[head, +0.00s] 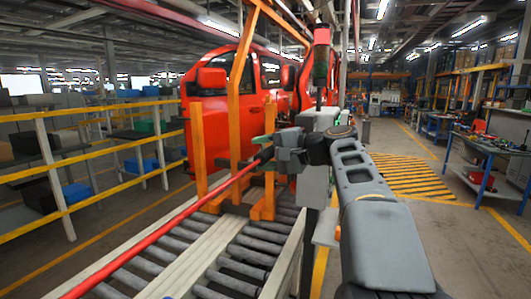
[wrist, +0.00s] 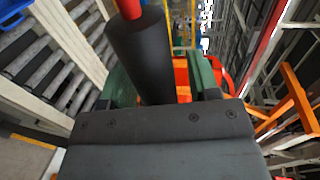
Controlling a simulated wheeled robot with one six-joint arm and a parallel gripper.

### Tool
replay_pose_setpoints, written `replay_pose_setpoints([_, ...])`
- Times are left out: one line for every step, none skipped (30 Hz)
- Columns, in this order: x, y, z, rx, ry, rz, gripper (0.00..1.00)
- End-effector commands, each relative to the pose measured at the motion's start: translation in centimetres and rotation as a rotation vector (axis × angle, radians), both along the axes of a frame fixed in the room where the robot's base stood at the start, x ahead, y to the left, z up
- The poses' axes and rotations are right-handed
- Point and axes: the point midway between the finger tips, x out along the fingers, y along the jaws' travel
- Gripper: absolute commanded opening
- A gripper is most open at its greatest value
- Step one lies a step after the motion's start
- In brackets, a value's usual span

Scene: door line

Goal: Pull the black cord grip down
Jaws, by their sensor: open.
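The black cord grip (wrist: 140,58) is a dark cylinder on the end of a red cord (wrist: 127,8) in the wrist view. It stands between the two green-padded fingers of my gripper (wrist: 163,78), closer to the left finger. The fingers are apart; I cannot tell whether either touches it. The gripper body hides the grip's near end. In the head view the red cord (head: 165,228) runs from the lower left to the black grip (head: 264,154), which is at the tips of my gripper (head: 269,148).
A red vehicle body (head: 215,105) stands behind orange posts (head: 233,100) beside a roller conveyor (head: 235,265). A yellow-topped railing (head: 60,172) is on the left. A workbench (head: 490,150) stands on the right. The floor with yellow stripes (head: 410,175) is clear.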

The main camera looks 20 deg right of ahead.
Motion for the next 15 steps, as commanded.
replay_pose_setpoints([0.01,0.00,-0.02,0.000,0.000,0.000,0.56])
replay_pose_setpoints([0.01,0.00,-0.02,0.000,0.000,0.000,0.56])
replay_pose_setpoints([0.00,-0.01,-0.02,0.000,0.000,0.000,0.56])
replay_pose_setpoints([0.00,-0.01,-0.02,0.000,0.000,0.000,0.56])
replay_pose_setpoints([0.00,-0.01,-0.02,0.000,0.000,0.000,0.54])
replay_pose_setpoints([0.00,-0.02,-0.02,0.000,0.000,0.000,0.50])
replay_pose_setpoints([0.00,-0.02,-0.02,0.000,0.000,0.000,0.47])
replay_pose_setpoints([0.00,-0.02,-0.02,0.000,0.000,0.000,0.44])
replay_pose_setpoints([-0.01,-0.02,-0.02,0.000,0.000,0.000,0.40])
replay_pose_setpoints([-0.02,-0.02,-0.02,0.000,0.000,0.000,0.38])
replay_pose_setpoints([-0.02,-0.02,-0.02,0.000,0.000,0.000,0.35])
replay_pose_setpoints([-0.02,-0.01,-0.01,0.000,0.000,0.000,0.31])
replay_pose_setpoints([-0.02,-0.02,-0.02,0.000,0.000,0.000,0.28])
replay_pose_setpoints([-0.02,-0.01,-0.01,0.000,0.000,0.000,0.25])
replay_pose_setpoints([-0.02,-0.01,-0.01,0.000,0.000,0.000,0.21])
